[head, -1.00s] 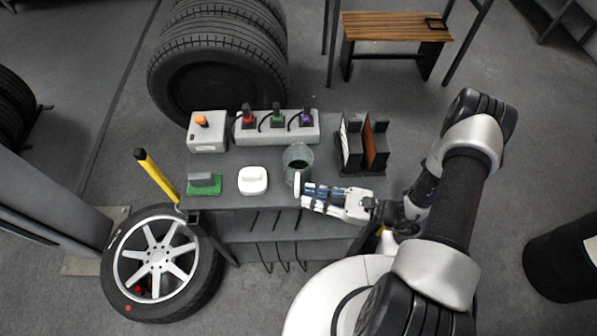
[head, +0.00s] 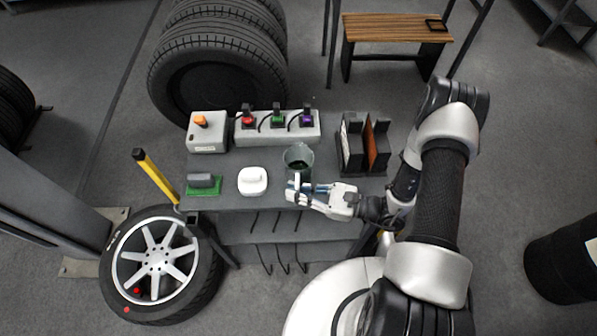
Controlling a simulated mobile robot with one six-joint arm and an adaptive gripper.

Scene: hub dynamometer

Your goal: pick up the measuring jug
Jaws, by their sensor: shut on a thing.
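The fingers hide the lower part of the handle. I cannot tell whether the jug's base touches the bench.
A white rounded device (head: 253,181) and a green-based block (head: 203,185) stand left of the jug. A power strip with coloured plugs (head: 277,127) and a grey box with an orange button (head: 207,132) are behind. A dark file holder (head: 362,146) stands to the right.

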